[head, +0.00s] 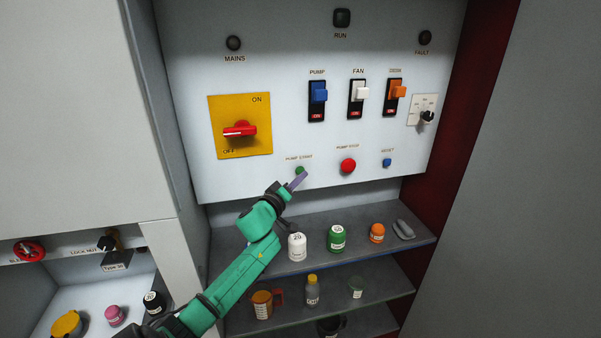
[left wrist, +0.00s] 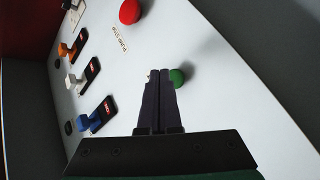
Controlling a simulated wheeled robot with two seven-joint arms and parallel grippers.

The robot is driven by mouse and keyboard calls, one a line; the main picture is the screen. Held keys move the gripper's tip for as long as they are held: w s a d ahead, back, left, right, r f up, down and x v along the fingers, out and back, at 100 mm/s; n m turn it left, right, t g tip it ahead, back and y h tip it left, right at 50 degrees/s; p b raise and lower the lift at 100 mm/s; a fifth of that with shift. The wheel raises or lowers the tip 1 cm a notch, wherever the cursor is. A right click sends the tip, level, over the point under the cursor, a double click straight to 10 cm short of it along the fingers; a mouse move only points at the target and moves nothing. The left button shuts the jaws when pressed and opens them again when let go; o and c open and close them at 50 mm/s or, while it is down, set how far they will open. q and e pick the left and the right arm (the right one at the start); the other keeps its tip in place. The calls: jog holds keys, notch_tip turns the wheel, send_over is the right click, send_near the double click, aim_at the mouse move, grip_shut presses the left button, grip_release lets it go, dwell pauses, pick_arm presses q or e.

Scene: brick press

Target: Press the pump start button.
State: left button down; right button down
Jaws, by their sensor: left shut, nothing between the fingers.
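The green pump start button (head: 299,170) sits low on the white control panel (head: 290,120), under its PUMP START label. My left gripper (head: 298,181) is shut and empty, with its fingertips right by the button. In the left wrist view the closed fingers (left wrist: 160,90) reach toward the green button (left wrist: 177,77) and overlap its edge. I cannot tell whether they touch it. My right gripper is not in view.
The red pump stop button (head: 348,166) and blue reset button (head: 387,162) are to the right. A red rotary switch (head: 240,130) on a yellow plate is up left. Below, a shelf (head: 290,268) holds a white jar (head: 297,247) and a green jar (head: 337,239).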

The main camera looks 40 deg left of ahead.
pick_arm(q)
jog(key=shift+a, duration=0.1)
jog(key=shift+w+a, duration=0.25)
jog(key=shift+w+a, duration=0.3)
jog(key=shift+a, duration=0.15)
dwell(0.8)
jog(key=shift+s+d+p, duration=0.6)
jog(key=shift+d+p, duration=0.15)
jog(key=shift+p, duration=0.15)
